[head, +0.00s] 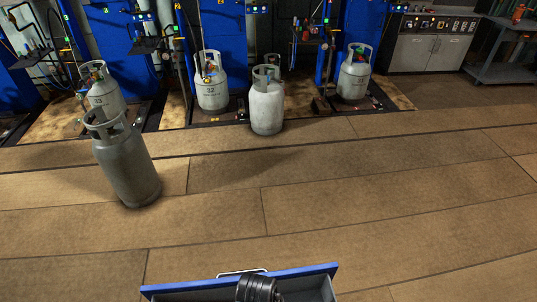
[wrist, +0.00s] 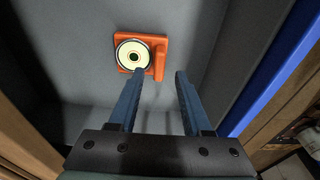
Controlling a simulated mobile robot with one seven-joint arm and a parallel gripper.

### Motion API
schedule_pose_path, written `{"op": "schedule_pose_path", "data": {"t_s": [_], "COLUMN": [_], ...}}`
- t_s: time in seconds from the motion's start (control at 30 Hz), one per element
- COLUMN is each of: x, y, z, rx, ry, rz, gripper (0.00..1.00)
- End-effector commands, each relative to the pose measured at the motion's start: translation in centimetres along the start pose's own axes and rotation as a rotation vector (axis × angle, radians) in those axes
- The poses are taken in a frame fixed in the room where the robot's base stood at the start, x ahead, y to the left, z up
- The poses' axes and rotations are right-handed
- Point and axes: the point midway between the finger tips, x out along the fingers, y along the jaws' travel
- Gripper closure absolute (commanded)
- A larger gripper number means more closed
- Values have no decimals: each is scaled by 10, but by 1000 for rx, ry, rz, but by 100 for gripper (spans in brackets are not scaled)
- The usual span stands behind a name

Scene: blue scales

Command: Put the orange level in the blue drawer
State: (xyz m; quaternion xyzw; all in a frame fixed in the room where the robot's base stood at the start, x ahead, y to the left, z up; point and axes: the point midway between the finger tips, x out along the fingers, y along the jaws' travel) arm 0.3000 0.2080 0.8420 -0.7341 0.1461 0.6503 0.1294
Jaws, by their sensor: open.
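The orange level (wrist: 140,54), with a round pale dial, lies on the grey floor of the blue drawer (wrist: 275,75) in the wrist view. The open drawer (head: 312,269) also shows at the bottom of the head view, with its blue front and light handle. My gripper (wrist: 159,74) is open and empty, pointing into the drawer. Its left fingertip overlaps the level's lower edge in the picture, and the right fingertip is just right of the level. I cannot tell whether they touch. In the head view the level is hidden and a dark part of my arm shows over the drawer.
Grey gas cylinders stand on the floor ahead, one (head: 127,163) nearer at left and a paler one (head: 266,103) in the middle. Blue scale stations (head: 217,45) line the back. A grey cabinet (head: 428,53) is at back right. The plank floor before the drawer is clear.

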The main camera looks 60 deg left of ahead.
Motion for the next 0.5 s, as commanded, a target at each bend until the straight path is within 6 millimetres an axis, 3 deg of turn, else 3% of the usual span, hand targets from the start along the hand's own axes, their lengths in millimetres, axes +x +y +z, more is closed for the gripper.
{"op": "schedule_pose_path", "data": {"t_s": [0.2,0.5], "x": [-47,-73], "y": [0,0], "z": [0,0], "rx": [1,0], "ry": [1,0], "rz": [-3,0], "gripper": [51,51]}}
